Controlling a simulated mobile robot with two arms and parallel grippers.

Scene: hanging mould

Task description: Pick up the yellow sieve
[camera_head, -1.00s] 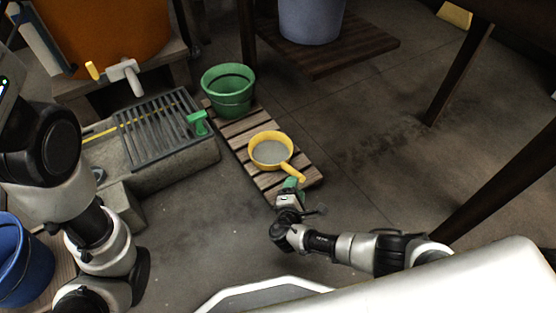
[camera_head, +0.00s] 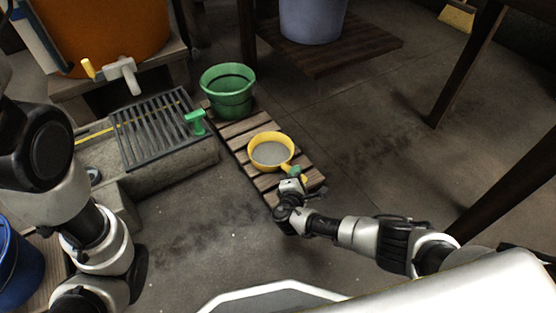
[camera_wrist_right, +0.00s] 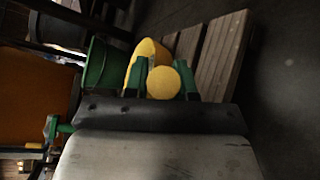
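The yellow sieve (camera_head: 270,152) rests on a wooden slatted pallet (camera_head: 231,129), its round grey mesh facing up and its handle pointing to the lower right. My right gripper (camera_head: 294,175) is at the handle's end and hides part of it. In the right wrist view the round end of the sieve's handle (camera_wrist_right: 163,82) lies between the two green fingers (camera_wrist_right: 161,79), with a finger close against each side. The sieve's bowl (camera_wrist_right: 149,49) shows just beyond them. My left arm shows at the left, but its gripper is not in view.
A green bucket (camera_head: 228,91) stands on the pallet's far end, left of the sieve. A stone basin with a metal grate (camera_head: 158,128) lies further left. Dark table legs (camera_head: 465,65) stand at the right. The floor right of the pallet is clear.

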